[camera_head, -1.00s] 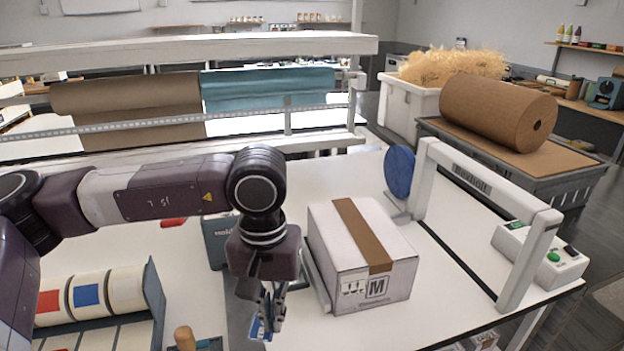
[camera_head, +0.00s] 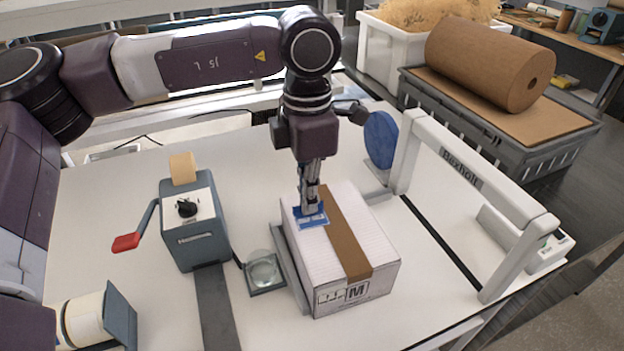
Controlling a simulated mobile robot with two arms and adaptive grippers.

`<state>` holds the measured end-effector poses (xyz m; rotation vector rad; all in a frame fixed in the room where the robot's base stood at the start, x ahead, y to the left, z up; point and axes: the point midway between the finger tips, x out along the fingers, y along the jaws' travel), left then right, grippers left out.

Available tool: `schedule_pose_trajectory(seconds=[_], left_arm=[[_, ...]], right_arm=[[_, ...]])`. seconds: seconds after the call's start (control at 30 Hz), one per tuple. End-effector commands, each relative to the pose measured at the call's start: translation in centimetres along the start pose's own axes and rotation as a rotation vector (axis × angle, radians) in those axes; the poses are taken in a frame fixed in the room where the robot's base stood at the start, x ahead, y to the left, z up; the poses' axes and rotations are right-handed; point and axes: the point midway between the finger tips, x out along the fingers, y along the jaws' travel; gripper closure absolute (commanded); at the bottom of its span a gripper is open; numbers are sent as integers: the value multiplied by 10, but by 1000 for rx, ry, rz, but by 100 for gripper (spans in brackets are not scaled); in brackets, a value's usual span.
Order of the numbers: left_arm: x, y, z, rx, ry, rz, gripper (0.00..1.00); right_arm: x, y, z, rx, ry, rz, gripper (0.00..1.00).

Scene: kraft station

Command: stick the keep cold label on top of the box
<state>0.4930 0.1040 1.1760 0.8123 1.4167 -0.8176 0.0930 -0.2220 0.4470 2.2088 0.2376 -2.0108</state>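The white box (camera_head: 365,222) stands on the white table, closed with a brown tape strip (camera_head: 343,235) along its top. A blue label with white marks (camera_head: 311,216) is at my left gripper's fingertips, over the top of the box left of the tape. I cannot tell whether it touches the top. My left gripper (camera_head: 311,208) points straight down and appears shut on the label. My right gripper is not in view.
A grey tape dispenser (camera_head: 194,235) with a red-tipped lever stands left of the box. A small glass dish (camera_head: 263,271) sits between them. A white arch frame (camera_head: 470,180) and a blue disc (camera_head: 381,140) stand to the right. A label-roll holder (camera_head: 90,320) is at lower left.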

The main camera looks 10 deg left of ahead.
Motion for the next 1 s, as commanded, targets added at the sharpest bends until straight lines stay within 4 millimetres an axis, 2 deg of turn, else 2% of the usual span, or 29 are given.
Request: schedule_pose_trajectory(seconds=[0.27,0.8,1.0], left_arm=[[6,0,1,-27,0,0,100],[54,1,0,-25,1,0,100],[61,1,1,-25,0,0,100]], right_arm=[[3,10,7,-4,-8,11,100],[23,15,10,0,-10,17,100],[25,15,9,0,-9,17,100]])
